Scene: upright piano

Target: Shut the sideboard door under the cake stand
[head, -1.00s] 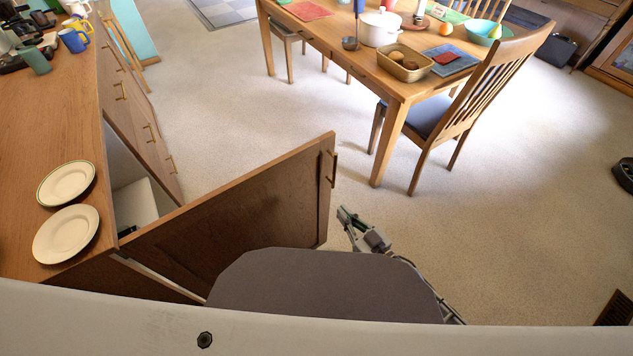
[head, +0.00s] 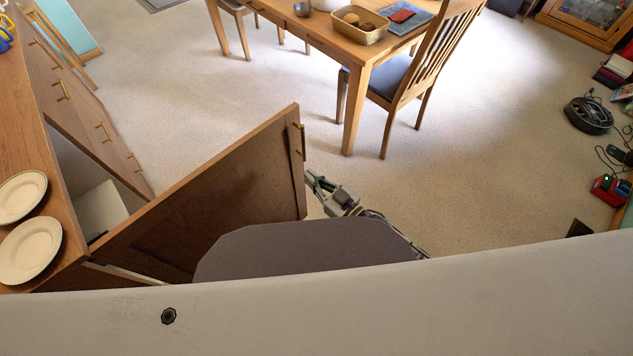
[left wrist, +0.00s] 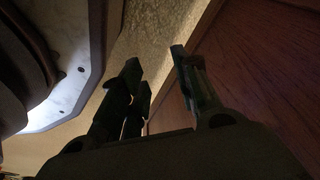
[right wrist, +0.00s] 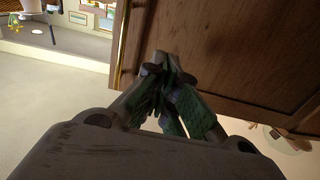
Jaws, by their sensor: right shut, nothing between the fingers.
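The wooden sideboard door (head: 215,200) stands wide open in the head view, swung out from the sideboard (head: 22,95). A brass handle (head: 302,142) shows at its free edge. My right gripper (head: 314,180) is just right of that edge, below the handle. In the right wrist view, the right gripper (right wrist: 160,62) is shut and empty, its fingertips close to the door (right wrist: 220,45); contact cannot be told. My left gripper (left wrist: 155,68) is open and empty beside a dark wooden panel, seen only in the left wrist view. The cake stand is not visible in the head view.
Two plates (head: 30,250) lie on the sideboard top. A dining table (head: 350,50) and a chair (head: 425,65) stand beyond the door. A black round device (head: 588,115) lies on the floor at right. Carpet between is clear.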

